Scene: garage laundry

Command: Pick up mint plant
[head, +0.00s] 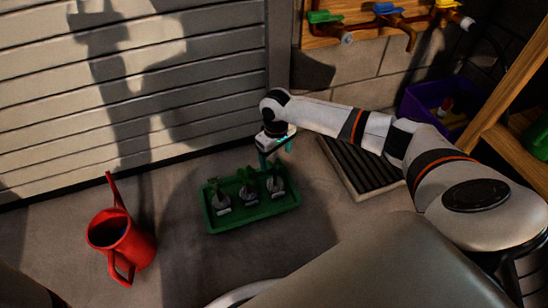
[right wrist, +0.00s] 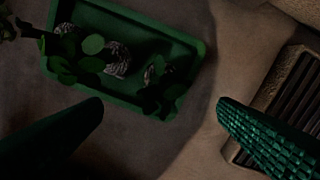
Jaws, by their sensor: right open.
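Three small leafy plants in grey pots stand in a green tray (head: 227,226) on the floor: a left plant (head: 218,196), a middle plant (head: 248,185) and a right plant (head: 275,184). Each has a small pale label that I cannot read, so I cannot tell which is the mint. My right gripper (head: 276,160) is open, above the back right end of the tray, close over the right plant. In the right wrist view the tray (right wrist: 195,50) and its plants lie beyond the two spread fingertips (right wrist: 160,103), with nothing between them. My left gripper is out of view.
A red watering can (head: 121,243) stands left of the tray. A dark ribbed grate (head: 362,168) in a pale frame lies to the right. A shutter wall rises behind. A purple bin (head: 425,98) and wooden shelf (head: 515,145) are at right. Floor between can and tray is clear.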

